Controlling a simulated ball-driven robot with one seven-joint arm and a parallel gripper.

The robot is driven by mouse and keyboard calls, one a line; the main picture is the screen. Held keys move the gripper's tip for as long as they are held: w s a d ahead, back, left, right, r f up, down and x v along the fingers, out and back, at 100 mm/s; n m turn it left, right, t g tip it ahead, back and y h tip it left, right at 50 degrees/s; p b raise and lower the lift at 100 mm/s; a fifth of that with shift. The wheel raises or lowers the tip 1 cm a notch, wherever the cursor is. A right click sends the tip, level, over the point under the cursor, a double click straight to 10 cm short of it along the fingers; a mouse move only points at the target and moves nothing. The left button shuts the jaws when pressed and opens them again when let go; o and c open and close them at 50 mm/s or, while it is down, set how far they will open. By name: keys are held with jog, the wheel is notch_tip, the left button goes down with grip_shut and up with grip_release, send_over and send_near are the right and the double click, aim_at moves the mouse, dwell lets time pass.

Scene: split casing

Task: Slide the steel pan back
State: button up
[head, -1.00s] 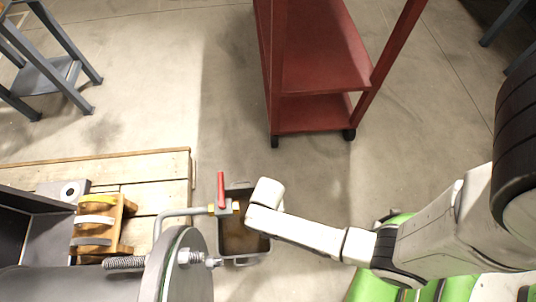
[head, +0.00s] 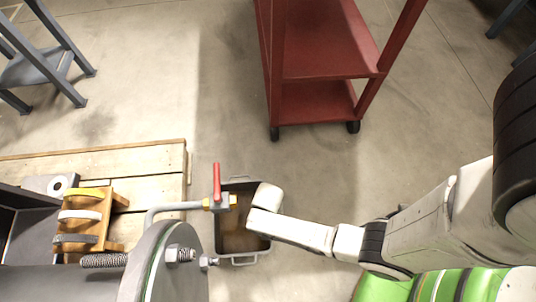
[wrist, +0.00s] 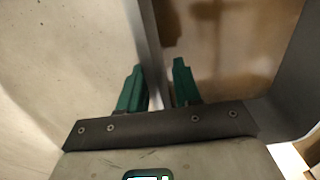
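The steel pan (head: 258,245) is a dark grey open rectangular tray with end handles and a brownish inside. It sits on the floor beneath the valve with the red lever (head: 217,181). In the head view my white wrist covers part of its right side and hides the fingers. In the wrist view my gripper (wrist: 157,88) has two green fingers, one on each side of the pan's upright wall (wrist: 149,45). A gap shows between the wall and the right finger; the left finger is close to the wall, and contact is unclear.
A wooden pallet (head: 160,163) lies left of the pan, with an orange rack (head: 108,210) on it. The large flanged casing (head: 165,270) is at the lower left. A red wheeled cart (head: 318,105) stands beyond the pan. Bare floor lies between cart and pan.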

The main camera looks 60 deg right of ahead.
grip_shut()
dwell(0.3)
dwell(1.2)
